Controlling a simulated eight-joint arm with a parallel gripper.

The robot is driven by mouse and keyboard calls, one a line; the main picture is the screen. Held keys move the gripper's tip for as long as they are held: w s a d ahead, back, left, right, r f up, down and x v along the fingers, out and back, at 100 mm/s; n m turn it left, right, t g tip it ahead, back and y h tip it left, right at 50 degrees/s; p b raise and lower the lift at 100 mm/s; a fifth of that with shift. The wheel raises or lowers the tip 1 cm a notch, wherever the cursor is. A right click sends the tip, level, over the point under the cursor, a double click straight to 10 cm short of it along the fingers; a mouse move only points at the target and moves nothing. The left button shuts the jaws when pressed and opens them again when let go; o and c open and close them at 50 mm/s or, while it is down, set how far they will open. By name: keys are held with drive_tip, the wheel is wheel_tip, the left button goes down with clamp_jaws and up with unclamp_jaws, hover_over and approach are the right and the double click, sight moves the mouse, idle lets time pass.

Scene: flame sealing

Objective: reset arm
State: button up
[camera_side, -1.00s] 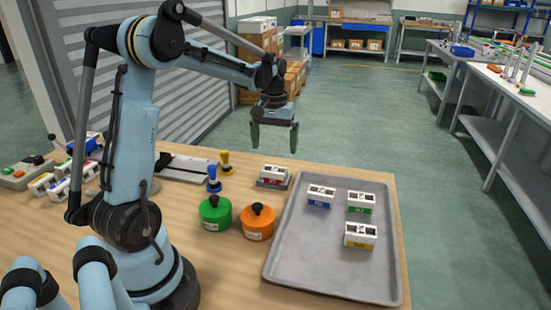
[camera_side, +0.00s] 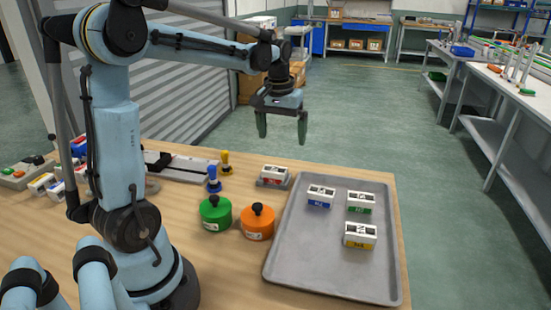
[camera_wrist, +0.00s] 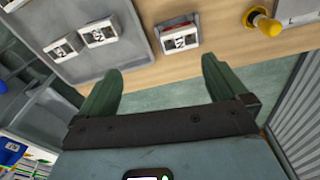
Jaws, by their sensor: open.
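My gripper (camera_side: 283,126) hangs in the air above and behind the far edge of the table. Its two green fingers are apart with nothing between them; the wrist view also shows the empty open fingers (camera_wrist: 160,85). A red-labelled white block (camera_side: 273,174) sits on a small dark base near the table's far edge; it shows in the wrist view (camera_wrist: 179,38) beyond the fingers. A grey tray (camera_side: 300,270) holds a blue-labelled block (camera_side: 320,196), a green-labelled block (camera_side: 360,203) and a yellow-labelled block (camera_side: 359,235).
A green canister (camera_side: 215,213) and an orange canister (camera_side: 257,222) stand left of the tray. A blue stamp (camera_side: 213,180) and a yellow stamp (camera_side: 225,163) stand behind them. More blocks (camera_side: 44,186) lie at the far left. Air around my gripper is free.

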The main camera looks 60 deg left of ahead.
drive_tip(key=s+d+f+m+t, duration=0.1)
drive_tip(key=s+d+m+t, duration=0.2)
drive_tip(key=d, duration=0.5)
drive_tip(key=s+d+m+t, duration=0.3)
drive_tip(key=s+d+m, duration=0.1)
drive_tip(key=d, duration=0.5)
drive_tip(key=shift+s+d+f, duration=0.25)
drive_tip(key=shift+s+f, duration=0.1)
drive_tip(key=shift+s, duration=0.25)
